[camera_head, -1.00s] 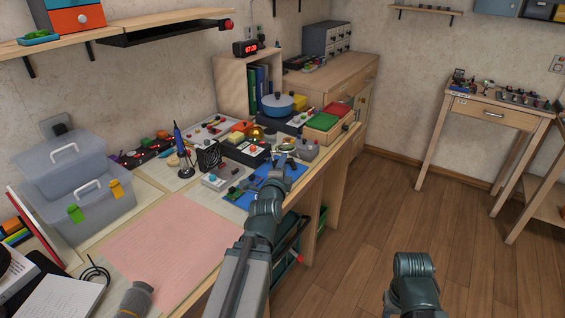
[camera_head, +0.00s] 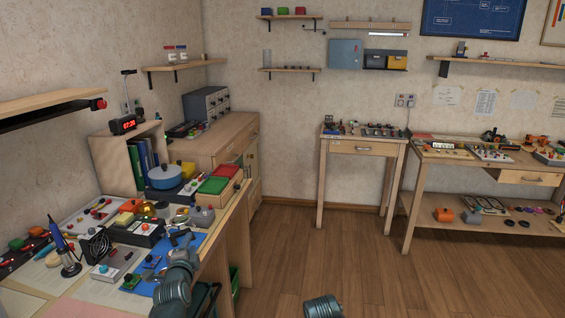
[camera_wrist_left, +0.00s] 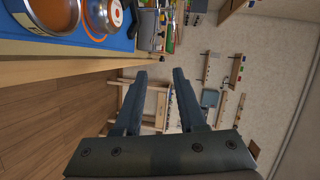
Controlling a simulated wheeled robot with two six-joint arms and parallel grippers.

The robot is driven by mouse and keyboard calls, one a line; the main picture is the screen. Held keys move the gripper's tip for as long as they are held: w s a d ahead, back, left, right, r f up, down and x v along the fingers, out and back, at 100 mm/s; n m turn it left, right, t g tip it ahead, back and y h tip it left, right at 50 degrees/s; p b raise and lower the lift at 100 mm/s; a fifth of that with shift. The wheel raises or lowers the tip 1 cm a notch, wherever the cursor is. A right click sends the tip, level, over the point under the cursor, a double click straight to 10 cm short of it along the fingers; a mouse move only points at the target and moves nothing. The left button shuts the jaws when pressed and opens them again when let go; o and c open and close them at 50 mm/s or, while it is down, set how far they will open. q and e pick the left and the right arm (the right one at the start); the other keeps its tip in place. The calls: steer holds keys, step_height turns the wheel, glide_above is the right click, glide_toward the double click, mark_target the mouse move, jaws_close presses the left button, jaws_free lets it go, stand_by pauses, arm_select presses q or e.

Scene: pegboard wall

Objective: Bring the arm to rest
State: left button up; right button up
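My left arm (camera_head: 175,285) comes in at the bottom of the head view, by the edge of the left workbench. Part of my right arm (camera_head: 322,307) shows at the bottom edge of the head view. Its gripper is out of view.
The left workbench (camera_head: 212,243) is crowded: a blue pot (camera_head: 163,177), a small fan (camera_head: 96,246), a soldering iron (camera_head: 62,240), several trays. A small table (camera_head: 357,149) and a long bench (camera_head: 445,160) stand at the back. The wooden floor (camera_head: 290,250) between is clear.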

arm_select(q)
steer(key=s+d+f+n+g+h+p, duration=0.1)
steer(key=s+d+n+g+h+p, duration=0.25)
steer(key=d, duration=0.65)
steer(key=s+d+g+h+p, duration=0.15)
steer(key=d+g+p, duration=0.25)
steer(key=d+p, duration=0.45)
steer(key=s+d+r+n+g+y+p, duration=0.1)
steer(key=s+d+n+g+p, duration=0.2)
steer(key=s, duration=0.5)
steer(key=s+d+r+n+g+y+p, duration=0.1)
steer(key=s+d+r+n+g+p, duration=0.1)
steer(key=s+d+g, duration=0.3)
steer(key=s+d+n+p, duration=0.1)
steer(key=s, duration=0.3)
steer(key=shift+s+y, duration=0.15)
steer(key=shift+y, duration=0.25)
steer(key=shift+n, duration=0.25)
